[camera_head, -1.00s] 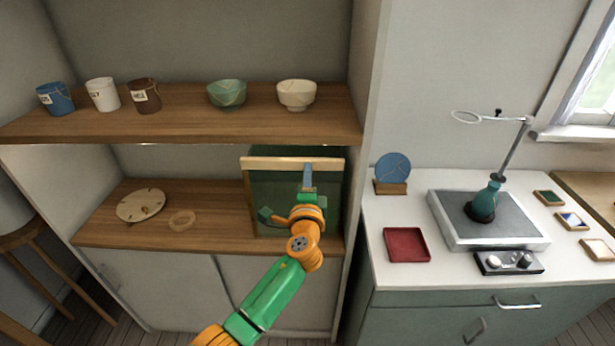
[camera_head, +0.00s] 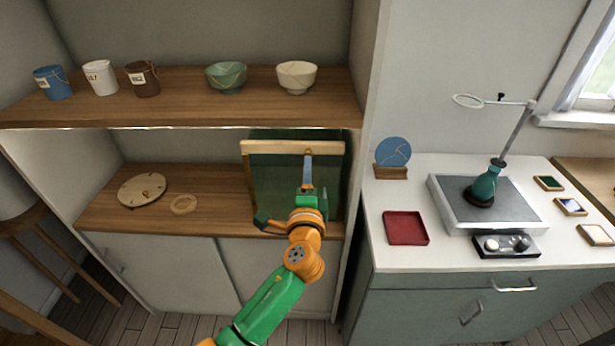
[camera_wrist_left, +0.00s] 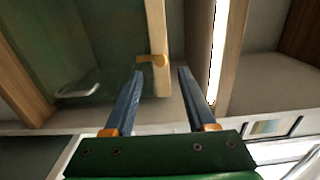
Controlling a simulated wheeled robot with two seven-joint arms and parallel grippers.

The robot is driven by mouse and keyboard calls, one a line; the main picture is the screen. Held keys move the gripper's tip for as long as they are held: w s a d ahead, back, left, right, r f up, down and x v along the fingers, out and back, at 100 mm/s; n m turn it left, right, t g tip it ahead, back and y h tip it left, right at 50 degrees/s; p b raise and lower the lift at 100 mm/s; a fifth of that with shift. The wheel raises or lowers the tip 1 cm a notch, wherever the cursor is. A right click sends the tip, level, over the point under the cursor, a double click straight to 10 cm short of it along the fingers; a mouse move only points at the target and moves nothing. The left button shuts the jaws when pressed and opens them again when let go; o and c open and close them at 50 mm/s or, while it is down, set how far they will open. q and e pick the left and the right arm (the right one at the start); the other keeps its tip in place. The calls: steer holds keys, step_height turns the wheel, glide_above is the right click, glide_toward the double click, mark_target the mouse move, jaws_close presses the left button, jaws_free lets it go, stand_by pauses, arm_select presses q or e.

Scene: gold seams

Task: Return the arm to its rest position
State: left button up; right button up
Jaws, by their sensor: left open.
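My left arm (camera_head: 270,300), green with orange joints, reaches up from the bottom of the head view. My left gripper (camera_head: 308,158) points at the wooden top rail (camera_head: 270,147) of a dark green see-through box (camera_head: 270,190) on the lower shelf. In the left wrist view the two grey-blue fingers (camera_wrist_left: 161,72) are apart with nothing between them. A pale wooden rail (camera_wrist_left: 158,25) with a small orange-brown knob (camera_wrist_left: 152,60) lies just beyond the fingertips; I cannot tell whether they touch. My right gripper is in neither view.
The upper shelf (camera_head: 180,105) holds several cups and bowls. A round wooden disc (camera_head: 142,188) and a ring (camera_head: 184,204) lie left of the box.

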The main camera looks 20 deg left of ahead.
arm_select(q)
steer(key=shift+v, duration=0.95)
steer(key=s+f+n+g+h, duration=0.1)
steer(key=s+f+g, duration=0.3)
steer(key=f, duration=0.7)
steer(key=s+f+n+g+h, duration=0.2)
steer(key=s+f, duration=0.3)
steer(key=f, duration=0.6)
steer(key=s+f+n+g+h, duration=0.1)
steer(key=s+f+g, duration=0.3)
steer(key=f, duration=0.8)
steer(key=s+a+f+n+g, duration=0.1)
steer(key=s+f+n+g, duration=0.1)
steer(key=s, duration=0.8)
steer(key=s+a+f+n+g, duration=0.1)
steer(key=s+f+n+g, duration=0.1)
steer(key=s+f, duration=0.4)
steer(key=s+a+f+n+g+h, duration=0.1)
steer(key=s+f+n, duration=0.3)
steer(key=s, duration=1.1)
steer(key=shift+a+f+n+g, duration=0.3)
steer(key=shift+a+f+g, duration=0.15)
steer(key=shift+g, duration=0.25)
steer(key=shift+s, duration=0.1)
